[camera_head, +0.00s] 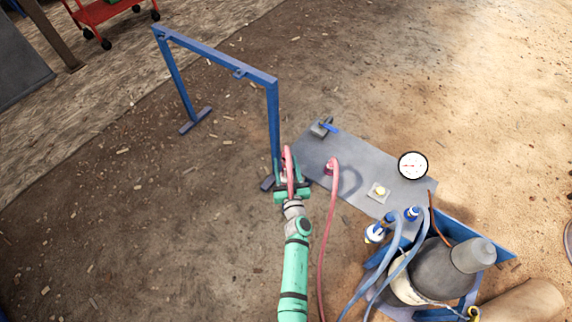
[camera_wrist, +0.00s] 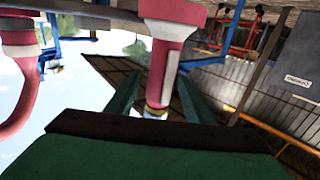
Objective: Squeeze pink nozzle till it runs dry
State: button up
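The pink nozzle (camera_wrist: 165,70) stands between the two green fingers of my gripper (camera_wrist: 160,85) in the wrist view, with a pale, yellowish tip low between them. Pink hose also fills the left of the wrist view (camera_wrist: 22,90). I see no spray.
A blue frame (camera_head: 215,57) stands at the left. Right of my gripper lies a grey plate (camera_head: 306,160) with a blue-handled valve (camera_head: 323,126), a yellow button (camera_head: 380,191) and a round gauge (camera_head: 412,165). A grey tank (camera_head: 430,270) with blue hoses stands lower right. Open dirt lies left.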

jog(key=s+d, duration=0.2)
jog(key=s, duration=1)
jog(key=s+r+h, duration=0.1)
jog(key=s+r, duration=0.1)
jog(key=s, duration=0.8)
jog(key=s+r, duration=0.2)
jog(key=s, duration=0.7)
jog(key=s+a+r+m+g+h, duration=0.1)
jog(key=s+a+r+g, duration=0.1)
jog(key=s+r, duration=1.1)
jog(key=s, duration=0.2)
jog(key=shift+s+m+h, duration=0.3)
jog(key=shift+m+h, duration=0.1)
jog(key=shift+a, duration=0.1)
